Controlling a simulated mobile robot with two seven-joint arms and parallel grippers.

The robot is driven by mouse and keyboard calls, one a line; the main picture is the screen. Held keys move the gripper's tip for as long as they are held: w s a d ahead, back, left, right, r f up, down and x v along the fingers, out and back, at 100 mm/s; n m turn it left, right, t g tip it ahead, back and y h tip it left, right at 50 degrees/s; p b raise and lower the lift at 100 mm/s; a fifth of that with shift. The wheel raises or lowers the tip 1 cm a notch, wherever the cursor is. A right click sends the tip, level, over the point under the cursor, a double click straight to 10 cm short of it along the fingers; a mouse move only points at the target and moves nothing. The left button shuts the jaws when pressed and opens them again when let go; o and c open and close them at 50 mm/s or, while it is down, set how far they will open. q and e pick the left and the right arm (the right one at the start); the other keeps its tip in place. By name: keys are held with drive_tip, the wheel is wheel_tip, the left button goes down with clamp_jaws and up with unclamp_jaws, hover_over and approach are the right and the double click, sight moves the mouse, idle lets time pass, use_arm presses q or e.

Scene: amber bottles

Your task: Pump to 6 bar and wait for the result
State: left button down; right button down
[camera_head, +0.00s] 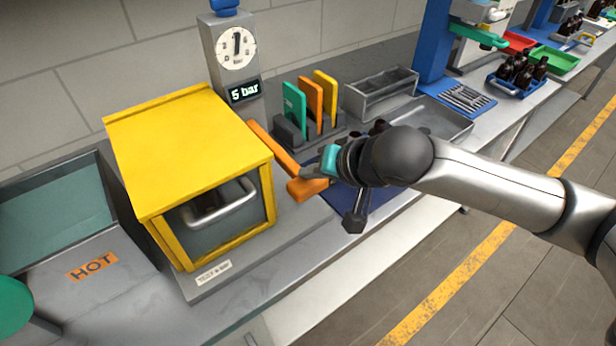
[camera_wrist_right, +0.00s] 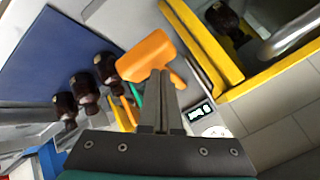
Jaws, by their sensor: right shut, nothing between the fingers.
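A yellow-framed test box (camera_head: 185,150) stands on the bench. Behind the box is a grey post with a round dial (camera_head: 236,48) and a display (camera_head: 244,92) that appears to read 5 bar. An orange pump lever (camera_head: 270,150) with a thick orange grip (camera_head: 306,188) is at the box's right. My right gripper (camera_head: 314,173) is at this grip. In the wrist view its fingers (camera_wrist_right: 161,78) are together over the orange grip (camera_wrist_right: 146,56); contact is unclear. My left gripper is out of view.
Three dark bottles (camera_wrist_right: 84,88) stand by a blue mat (camera_wrist_right: 50,50). Green, orange and yellow plates (camera_head: 325,95) stand in a rack behind the lever. A grey tray (camera_head: 380,92) is beyond. A bench area marked HOT (camera_head: 91,266) lies left.

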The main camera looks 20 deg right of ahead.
sight(314, 190)
drive_tip(key=shift+f+b, duration=1.05)
drive_tip(key=shift+f, duration=1.45)
idle(1.5)
drive_tip(key=shift+r, duration=0.15)
idle(0.4)
drive_tip(key=shift+r+p, duration=3.1)
drive_tip(key=shift+p, duration=1.1)
wheel_tip(314, 190, up, 5)
drive_tip(key=p, duration=0.6)
